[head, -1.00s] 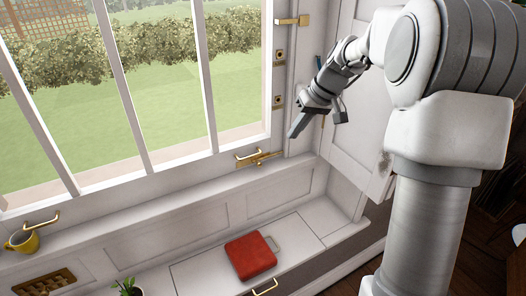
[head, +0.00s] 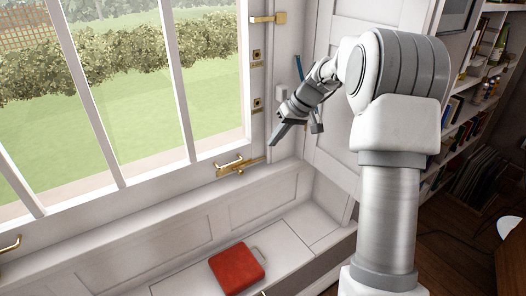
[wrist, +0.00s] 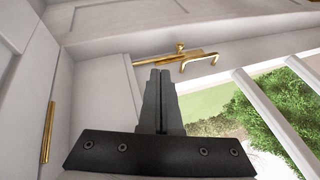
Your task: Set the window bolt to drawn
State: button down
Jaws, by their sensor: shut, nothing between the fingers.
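The window bolt (head: 247,167) is a slim brass rod on a plate, along the bottom rail of the window, close to its right corner. It also shows in the wrist view (wrist: 160,59), with a small round knob standing up from it. Whether it is shot or drawn I cannot tell. A brass pull handle (head: 229,160) sits right beside the bolt and also shows in the wrist view (wrist: 201,59). My gripper (head: 273,143) is shut and empty, pointing down, to the right of the bolt and apart from it. Its two fingers lie together in the wrist view (wrist: 160,73).
A brass latch (head: 268,18) and two small brass plates (head: 257,103) are on the window's right side. A red case (head: 237,268) lies on the window seat (head: 190,278) below. A bookcase (head: 487,75) stands at the right.

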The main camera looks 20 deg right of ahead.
jog(key=b+x, duration=0.2)
jog(key=x, duration=0.7)
jog(key=shift+s, duration=0.1)
jog(key=shift+s+a+f+b, duration=0.1)
jog(key=shift+a+f+b, duration=0.2)
jog(key=shift+a, duration=0.3)
jog(key=shift+a+f+b, duration=0.25)
jog(key=shift+a+f, duration=0.05)
jog(key=shift+a, duration=0.25)
jog(key=shift+a+f, duration=0.25)
jog(key=shift+a, duration=0.4)
jog(key=a, duration=0.1)
jog(key=s+a, duration=0.1)
jog(key=a, duration=0.1)
jog(key=shift+s+a+b, duration=0.15)
jog(key=shift+a+b, duration=0.1)
jog(key=shift+b, duration=0.1)
jog(key=shift+d+r, duration=0.1)
